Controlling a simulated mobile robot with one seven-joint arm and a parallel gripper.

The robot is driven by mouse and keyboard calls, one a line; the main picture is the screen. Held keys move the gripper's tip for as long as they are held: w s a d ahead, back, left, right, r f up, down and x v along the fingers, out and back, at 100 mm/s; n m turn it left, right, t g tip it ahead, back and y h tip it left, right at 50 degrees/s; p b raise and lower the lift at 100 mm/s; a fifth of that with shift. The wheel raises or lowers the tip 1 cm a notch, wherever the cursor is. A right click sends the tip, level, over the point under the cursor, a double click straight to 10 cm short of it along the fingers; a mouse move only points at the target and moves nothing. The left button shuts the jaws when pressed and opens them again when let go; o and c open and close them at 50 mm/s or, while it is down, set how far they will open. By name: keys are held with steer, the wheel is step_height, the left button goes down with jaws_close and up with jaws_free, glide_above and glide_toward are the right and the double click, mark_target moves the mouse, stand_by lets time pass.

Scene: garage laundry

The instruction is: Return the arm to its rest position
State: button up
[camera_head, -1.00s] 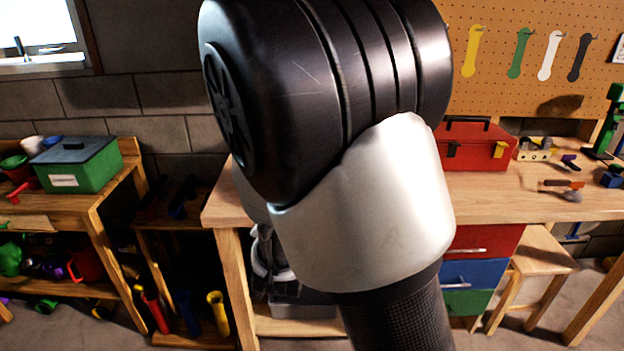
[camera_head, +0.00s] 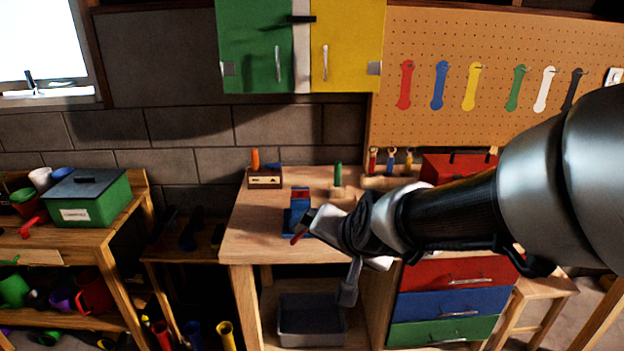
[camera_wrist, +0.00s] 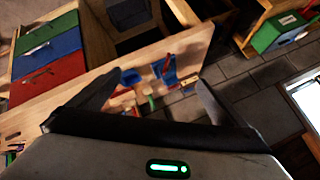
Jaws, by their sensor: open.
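My arm reaches in from the right of the head view, in front of the wooden workbench (camera_head: 260,245). My gripper (camera_head: 300,228) is at its left end, over the front part of the bench and close in the picture to a blue vise-like tool (camera_head: 298,200). In the wrist view, my gripper (camera_wrist: 150,92) shows two dark fingers spread wide, open, with nothing between them. The bench (camera_wrist: 75,88) lies beyond the fingers there, tilted in the picture. The fingertips are small and partly unclear in the head view.
A red toolbox (camera_head: 455,167) stands behind my arm. Red, blue and green drawers (camera_head: 450,302) are below. A grey bin (camera_head: 312,318) sits under the bench. A green box (camera_head: 92,200) stands on the left shelf. Green and yellow cabinets (camera_head: 345,50) hang above.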

steer(key=shift+s+d+r, duration=0.15)
steer(key=shift+s+r, duration=0.15)
